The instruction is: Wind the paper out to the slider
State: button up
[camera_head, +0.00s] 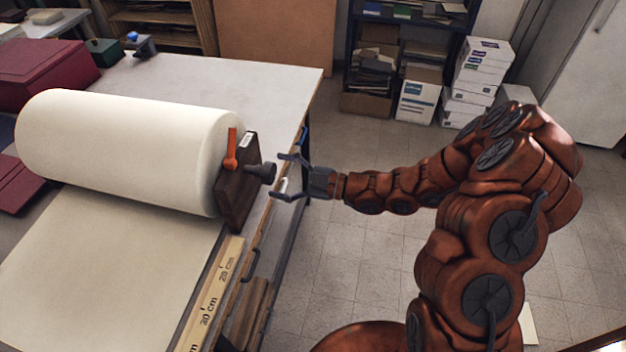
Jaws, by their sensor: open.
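A large roll of cream paper (130,145) lies across the table, with a sheet of paper (110,260) running from it toward the front of the table. A dark wooden end block (238,185) stands at the roll's right end. It carries an orange lever (231,150), pointing up, and a dark knob (262,172) sticking out to the right. My gripper (284,176) is open and empty, its fingers pointing left on either side of the knob's outer end. I cannot tell whether they touch it. No slider can be made out.
A ruler (208,300) with centimetre marks runs along the table's right edge. Dark red boxes (40,72) and a blue-topped tool (140,44) stand at the back left. Shelves and white boxes (480,75) stand behind. The floor right of the table is mostly clear.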

jog(key=v, duration=0.9)
jog(key=shift+d, duration=0.15)
dwell(0.4)
jog(key=s+a+r+n+g+h, duration=0.1)
jog(key=s+r+n+g+h, duration=0.15)
jog(key=s+n, duration=0.6)
jog(key=s+r+n+g+h+b, duration=0.15)
jog(key=s+n+g, duration=0.3)
jog(key=n, duration=0.65)
jog(key=s+a+r+n+g+h+p, duration=0.1)
jog(key=s+r+n+g+h, duration=0.15)
jog(key=s+n, duration=0.55)
jog(key=s+d+n+t+h, duration=0.1)
jog(key=s+d+n+h, duration=0.1)
jog(key=d+n, duration=0.3)
jog(key=s+d+n+h+b, duration=0.1)
jog(key=s+d+n+h, duration=0.2)
jog(key=n, duration=0.7)
jog(key=s+d+n+t+h, duration=0.1)
jog(key=s+d+n+h, duration=0.2)
jog(key=d+n+h, duration=0.3)
jog(key=d+r+n, duration=0.1)
jog(key=d+n, duration=0.1)
jog(key=d, duration=0.1)
jog(key=shift+t, duration=0.35)
jog(key=shift+w, duration=0.1)
jog(key=shift+c, duration=0.2)
